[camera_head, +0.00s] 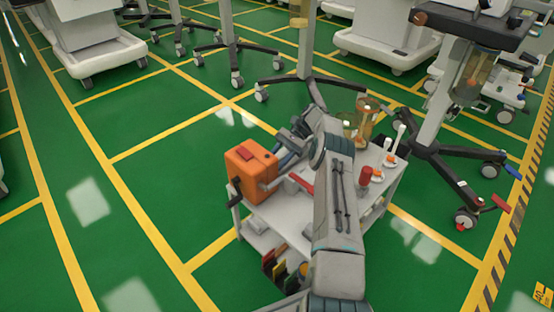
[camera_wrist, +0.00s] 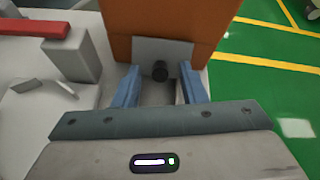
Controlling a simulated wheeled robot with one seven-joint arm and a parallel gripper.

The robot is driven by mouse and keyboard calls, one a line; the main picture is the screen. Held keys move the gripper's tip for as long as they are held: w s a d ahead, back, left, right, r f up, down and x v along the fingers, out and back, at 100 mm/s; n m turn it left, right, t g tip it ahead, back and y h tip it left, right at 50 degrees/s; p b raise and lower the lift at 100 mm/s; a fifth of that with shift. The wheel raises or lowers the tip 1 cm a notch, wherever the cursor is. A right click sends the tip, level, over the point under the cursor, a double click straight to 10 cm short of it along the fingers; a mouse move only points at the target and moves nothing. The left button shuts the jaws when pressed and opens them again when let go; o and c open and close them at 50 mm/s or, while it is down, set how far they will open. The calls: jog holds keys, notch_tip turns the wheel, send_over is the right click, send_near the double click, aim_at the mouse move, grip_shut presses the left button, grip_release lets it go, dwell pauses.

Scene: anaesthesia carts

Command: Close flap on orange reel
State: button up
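The orange reel (camera_head: 250,172) is a box-shaped orange unit at the left end of the white cart; its orange face fills the top middle of the wrist view (camera_wrist: 165,20). A light grey plate (camera_wrist: 147,50), perhaps the flap, shows low on that face, with a black round knob (camera_wrist: 160,71) in front of it. I cannot tell how far any flap is open. My gripper (camera_wrist: 159,78) is open, its blue fingers on either side of the knob and apart from it. In the head view my gripper (camera_head: 276,173) is at the reel's right side, partly hidden by my arm.
The white cart (camera_head: 300,238) also carries a red bar (camera_wrist: 32,27), a grey block (camera_wrist: 70,52), a red cylinder (camera_head: 365,175) and glass jars (camera_head: 368,113). A wheeled stand (camera_head: 440,150) is to the right. Green floor left of the cart is clear.

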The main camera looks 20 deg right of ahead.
jog(key=shift+r+p, duration=0.2)
jog(key=shift+p, duration=0.1)
